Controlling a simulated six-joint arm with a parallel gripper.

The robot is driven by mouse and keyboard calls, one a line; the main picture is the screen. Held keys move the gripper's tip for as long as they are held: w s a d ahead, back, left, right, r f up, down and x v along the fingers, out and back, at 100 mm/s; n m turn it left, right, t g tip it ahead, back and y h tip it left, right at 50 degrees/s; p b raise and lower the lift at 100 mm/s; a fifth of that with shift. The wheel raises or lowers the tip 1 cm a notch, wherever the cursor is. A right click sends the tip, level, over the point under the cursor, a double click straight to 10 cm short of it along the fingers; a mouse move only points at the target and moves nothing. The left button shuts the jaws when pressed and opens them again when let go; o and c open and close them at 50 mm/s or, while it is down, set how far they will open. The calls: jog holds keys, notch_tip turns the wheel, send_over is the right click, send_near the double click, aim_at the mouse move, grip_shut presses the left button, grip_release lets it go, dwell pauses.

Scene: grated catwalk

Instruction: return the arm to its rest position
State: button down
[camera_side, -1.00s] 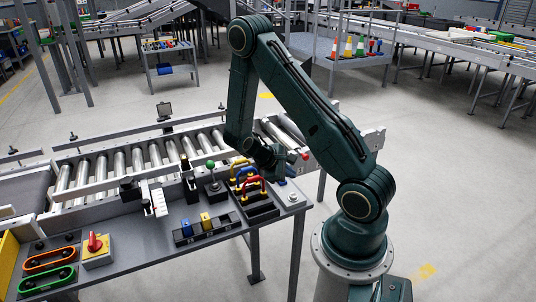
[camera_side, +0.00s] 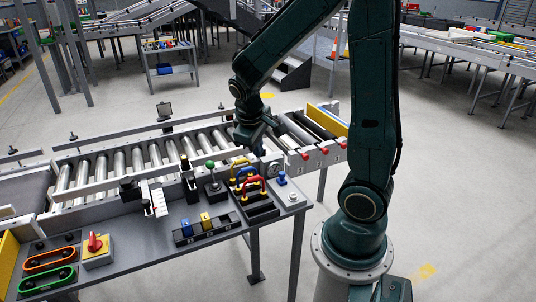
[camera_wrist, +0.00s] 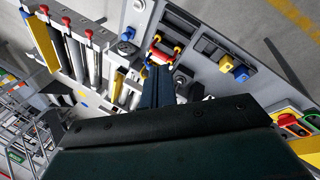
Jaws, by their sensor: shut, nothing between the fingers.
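My arm rises from its round base at the right and bends high, its upper links running out of the top of the side view. My gripper (camera_side: 261,150) hangs pointing down above the back edge of the workbench (camera_side: 150,258), near the yellow and red handles. In the wrist view my gripper's dark fingers (camera_wrist: 157,72) are together with nothing between them. The fingertips appear close to the red handle (camera_wrist: 163,49) in that view, but the side view shows them above the bench. My dark wrist housing hides the lower part of the wrist view.
A roller conveyor (camera_side: 147,157) runs behind the bench. The bench carries a red handle (camera_side: 253,187), a yellow handle (camera_side: 240,166), a green-knobbed joystick (camera_side: 211,165), a red rotary switch (camera_side: 95,242) and blue and yellow blocks. Open floor (camera_side: 450,190) lies right of my base.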

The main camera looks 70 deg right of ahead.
jog(key=s+a+r+t+y, duration=0.2)
jog(key=s+a+r, duration=0.2)
jog(key=a+r, duration=0.2)
jog(key=s+a+r+n+t+y, duration=0.1)
jog(key=s+a+r+t+y, duration=0.1)
jog(key=s+a+r, duration=0.3)
jog(key=shift+a+r+t, duration=0.7)
jog(key=shift+a+r, duration=0.15)
jog(key=shift+a, duration=1.15)
dwell(1.9)
